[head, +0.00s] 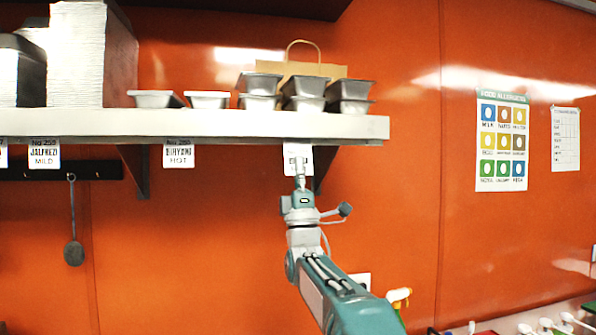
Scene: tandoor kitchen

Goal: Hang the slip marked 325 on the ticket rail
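A white slip (290,150) is at the front edge of the shelf, toward its right end. Its top meets the shelf's lower edge; I cannot tell whether it hangs there. My gripper (299,164) is in front of the slip's lower middle and hides most of its print, so its number is unreadable. The fingers look narrow and close together, but whether they grip the slip is unclear. The ticket rail seems to run along the shelf's front edge (230,127). A Biryani Hot slip (179,155) and a Jalfrezi Mild slip (44,154) hang from it further left.
Steel tins (304,86), a paper bag (302,68) and stacked white containers (90,55) stand on the shelf. Brackets (137,170) support it below. A ladle (73,250) hangs at left. Posters (502,142) are on the orange wall at right. The wall area between is clear.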

